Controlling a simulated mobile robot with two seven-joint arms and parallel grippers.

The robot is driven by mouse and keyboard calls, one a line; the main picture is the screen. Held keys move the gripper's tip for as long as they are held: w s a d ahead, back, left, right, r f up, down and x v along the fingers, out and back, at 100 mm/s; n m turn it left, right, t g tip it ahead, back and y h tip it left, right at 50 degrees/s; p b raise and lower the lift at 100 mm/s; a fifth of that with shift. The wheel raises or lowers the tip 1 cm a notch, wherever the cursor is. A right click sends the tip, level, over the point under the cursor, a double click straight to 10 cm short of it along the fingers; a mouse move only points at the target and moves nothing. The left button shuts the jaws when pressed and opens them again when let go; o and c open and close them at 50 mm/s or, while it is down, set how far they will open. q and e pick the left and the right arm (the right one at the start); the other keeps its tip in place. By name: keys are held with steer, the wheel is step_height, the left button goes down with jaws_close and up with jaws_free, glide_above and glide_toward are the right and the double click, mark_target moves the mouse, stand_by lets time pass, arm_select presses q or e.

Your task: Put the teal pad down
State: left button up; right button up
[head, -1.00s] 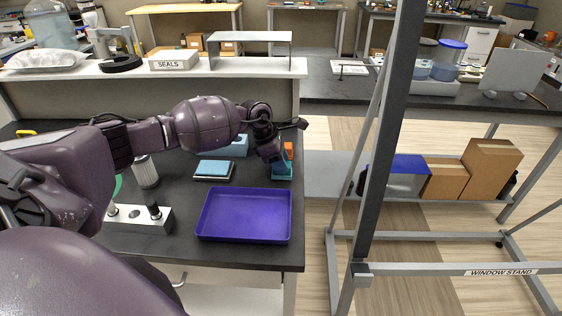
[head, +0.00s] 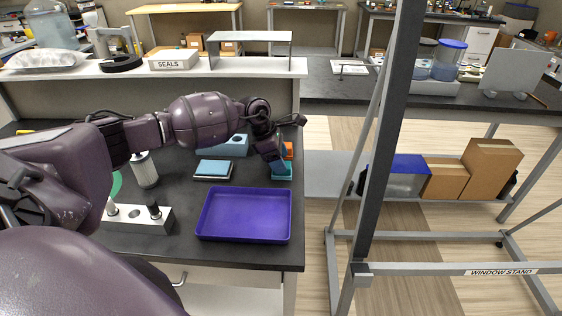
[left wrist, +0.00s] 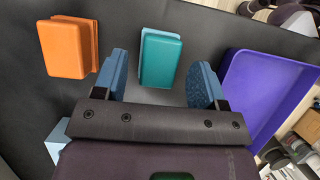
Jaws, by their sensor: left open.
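The teal pad (head: 283,175) lies on the dark bench near its right edge, behind the tray. In the left wrist view the teal pad (left wrist: 161,62) rests on a thin paler piece and lies between and just beyond my fingers. My left gripper (left wrist: 160,84) is open, with a visible gap between each blue finger and the pad. In the head view my left gripper (head: 277,164) is right over the pad and hides part of it. My right gripper is not in view.
An orange pad (left wrist: 66,50) lies beside the teal one. The purple tray (head: 243,238) is empty. A light blue pad (head: 213,168) and a light blue block (head: 236,145) are to the left. A white fixture (head: 128,218) stands left of the tray. A dark post (head: 385,130) rises at right.

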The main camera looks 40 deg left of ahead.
arm_select(q)
steer(key=v, duration=1.1)
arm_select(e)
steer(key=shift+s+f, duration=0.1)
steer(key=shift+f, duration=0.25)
